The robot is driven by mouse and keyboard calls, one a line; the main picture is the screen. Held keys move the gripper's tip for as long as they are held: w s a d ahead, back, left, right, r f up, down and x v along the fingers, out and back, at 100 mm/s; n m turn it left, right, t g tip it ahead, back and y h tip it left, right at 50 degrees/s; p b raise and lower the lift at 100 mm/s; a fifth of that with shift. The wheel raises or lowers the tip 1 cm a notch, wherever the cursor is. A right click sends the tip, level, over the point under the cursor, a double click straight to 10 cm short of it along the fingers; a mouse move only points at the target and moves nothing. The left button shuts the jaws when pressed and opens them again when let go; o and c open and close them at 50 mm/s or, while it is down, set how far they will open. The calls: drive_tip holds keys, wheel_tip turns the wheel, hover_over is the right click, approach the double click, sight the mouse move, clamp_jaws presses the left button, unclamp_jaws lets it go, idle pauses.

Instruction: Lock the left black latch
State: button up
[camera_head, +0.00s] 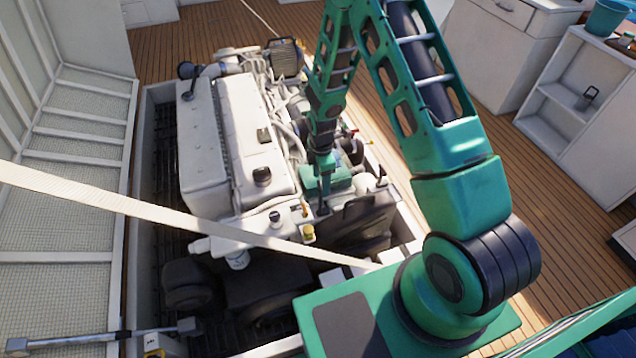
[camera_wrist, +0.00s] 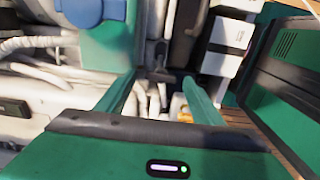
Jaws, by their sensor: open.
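My gripper (camera_head: 324,186) is low over the right front side of the white engine (camera_head: 205,150), pointing down. In the wrist view its two green fingers (camera_wrist: 161,78) are apart, with nothing held between them. A small dark part (camera_wrist: 158,74), possibly the left black latch, shows between and beyond the fingertips; I cannot tell whether they touch it. In the head view a dark upright piece (camera_head: 322,208) is just below the gripper. Another small black upright piece (camera_head: 382,174) stands to its right. I cannot tell which is the left latch or whether it is locked.
A pale strap (camera_head: 130,206) crosses diagonally in front of the engine. White hoses (camera_wrist: 45,75) lie left of the fingers in the wrist view. The raised hatch panel (camera_head: 70,150) is at left. White cabinets (camera_head: 500,45) stand at right beyond the open wooden deck (camera_head: 560,240).

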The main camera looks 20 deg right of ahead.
drive_tip(key=shift+f, duration=0.6)
